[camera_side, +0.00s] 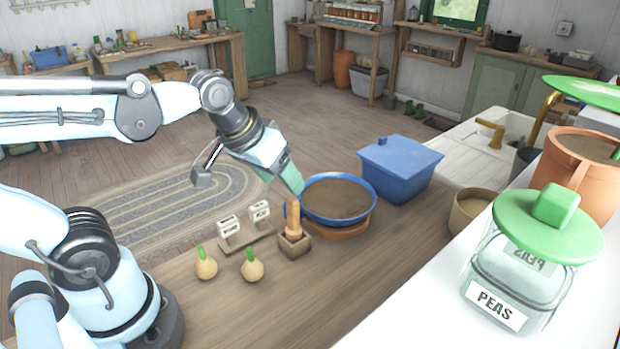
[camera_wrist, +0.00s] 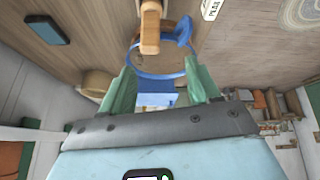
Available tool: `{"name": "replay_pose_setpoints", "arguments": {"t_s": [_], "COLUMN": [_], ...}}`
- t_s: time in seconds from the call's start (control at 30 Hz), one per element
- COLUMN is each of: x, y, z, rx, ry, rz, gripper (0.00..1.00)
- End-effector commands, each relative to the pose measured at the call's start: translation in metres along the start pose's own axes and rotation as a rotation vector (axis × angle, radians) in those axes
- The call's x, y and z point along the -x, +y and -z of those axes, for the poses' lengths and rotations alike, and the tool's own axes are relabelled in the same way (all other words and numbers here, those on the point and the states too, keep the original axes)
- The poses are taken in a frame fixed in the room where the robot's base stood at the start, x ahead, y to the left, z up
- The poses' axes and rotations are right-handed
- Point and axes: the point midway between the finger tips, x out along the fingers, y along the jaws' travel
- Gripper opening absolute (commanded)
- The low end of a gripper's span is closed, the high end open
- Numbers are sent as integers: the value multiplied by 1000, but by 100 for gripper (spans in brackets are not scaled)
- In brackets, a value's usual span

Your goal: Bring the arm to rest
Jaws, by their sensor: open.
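My gripper (camera_side: 290,182) is open, its green fingers pointing down and to the right in the side view. It is above the bench, near a wooden peg standing in a square wooden block (camera_side: 293,245). In the wrist view the fingers of my gripper (camera_wrist: 160,85) are spread with nothing held between them. The blue-rimmed pan (camera_side: 372,190) with brown contents stands on a round orange-brown base just right of the fingertips. A blue lidded bucket (camera_side: 405,180) stands behind it. The wooden peg (camera_wrist: 150,30) also shows at the top of the wrist view.
Two bulb-shaped items with green tops (camera_side: 252,270) and a stand with two label cards (camera_side: 260,212) are at the front. At right are a glass PEAS jar (camera_side: 515,285) with a green lid, a terracotta pot (camera_side: 570,180) and a tan bowl (camera_side: 465,215).

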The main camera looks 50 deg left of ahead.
Motion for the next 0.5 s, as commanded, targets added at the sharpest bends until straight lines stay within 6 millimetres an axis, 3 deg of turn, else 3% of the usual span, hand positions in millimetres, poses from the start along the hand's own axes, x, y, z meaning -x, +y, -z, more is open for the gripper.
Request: {"name": "replay_pose_setpoints", "arguments": {"t_s": [0.2,0.5], "x": [-6,-6], "y": [4,4], "z": [-17,-18], "rx": [-193,-216], "ry": [100,112], "rz": [-23,-25], "gripper": [61,61]}}
